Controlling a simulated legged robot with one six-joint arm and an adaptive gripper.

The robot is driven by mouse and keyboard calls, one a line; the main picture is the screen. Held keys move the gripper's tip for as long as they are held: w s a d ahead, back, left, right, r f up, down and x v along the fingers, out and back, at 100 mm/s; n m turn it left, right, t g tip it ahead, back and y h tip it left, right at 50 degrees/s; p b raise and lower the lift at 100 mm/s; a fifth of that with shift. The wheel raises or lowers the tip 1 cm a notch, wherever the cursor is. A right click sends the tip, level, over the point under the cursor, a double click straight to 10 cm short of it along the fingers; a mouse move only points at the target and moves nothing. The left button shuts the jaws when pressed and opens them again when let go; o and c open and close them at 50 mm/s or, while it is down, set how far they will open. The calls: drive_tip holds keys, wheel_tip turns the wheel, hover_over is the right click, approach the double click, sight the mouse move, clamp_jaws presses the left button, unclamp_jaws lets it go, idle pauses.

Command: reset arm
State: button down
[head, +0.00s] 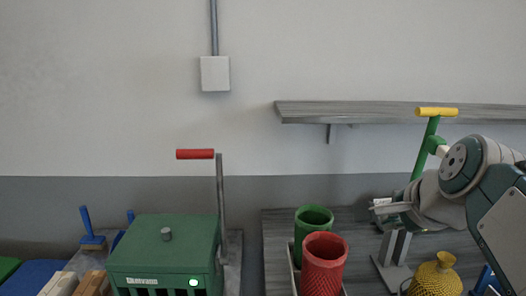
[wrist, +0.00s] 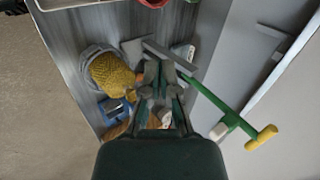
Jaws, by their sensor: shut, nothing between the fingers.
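My gripper (head: 384,209) is on the right in the head view, pointing left, with my arm reaching in from the right edge. It is shut and empty; its fingers (wrist: 160,75) show at the middle of the wrist view. A green lever (head: 424,150) with a yellow handle (head: 436,112) rises behind my gripper, on a grey stand (head: 391,262). In the wrist view the lever (wrist: 208,100) runs down to the right, to its yellow handle (wrist: 262,138). I cannot tell how far it is from my gripper.
A green machine (head: 165,250) with a red-handled crank (head: 195,154) stands left. A red cup (head: 323,262) and green cup (head: 313,217) stand in the middle. A yellow knobbly vessel (head: 436,279) sits below my arm. A shelf (head: 360,112) hangs on the wall.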

drive_tip(key=s+a+f+n+g, duration=0.1)
drive_tip(key=s+a+f+n, duration=0.1)
drive_tip(key=s+f+n, duration=0.4)
drive_tip(key=s+a+f+n+g, duration=0.1)
drive_tip(key=s+a+f+n, duration=0.2)
drive_tip(key=s+f+n, duration=0.3)
wheel_tip(320, 180, down, 5)
drive_tip(key=n, duration=0.4)
drive_tip(key=shift+s+a+g+h, duration=0.25)
drive_tip(key=shift+g+h, duration=0.15)
